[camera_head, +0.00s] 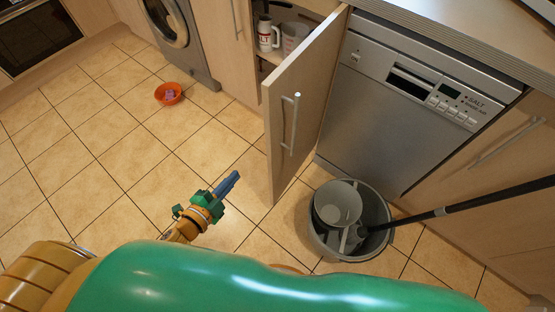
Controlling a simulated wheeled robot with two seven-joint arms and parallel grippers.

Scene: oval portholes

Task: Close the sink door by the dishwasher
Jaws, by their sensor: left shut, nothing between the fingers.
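The sink door (302,105) is a light wood cabinet door with a silver bar handle (290,124). It stands swung open into the room, beside the silver dishwasher (397,98) on its right. Inside the open cabinet, a white container (266,33) and a clear jug (293,38) show on a shelf. My left gripper (230,184), green with blue fingers, is shut and empty. It appears left of the door's lower edge in the picture, apart from the door. My right gripper is not in view.
A grey mop bucket (379,241) with a dark handle (470,203) stands on the floor in front of the dishwasher, near the open door. A small orange bowl (160,98) lies on the tiles at left. The tiled floor between is clear.

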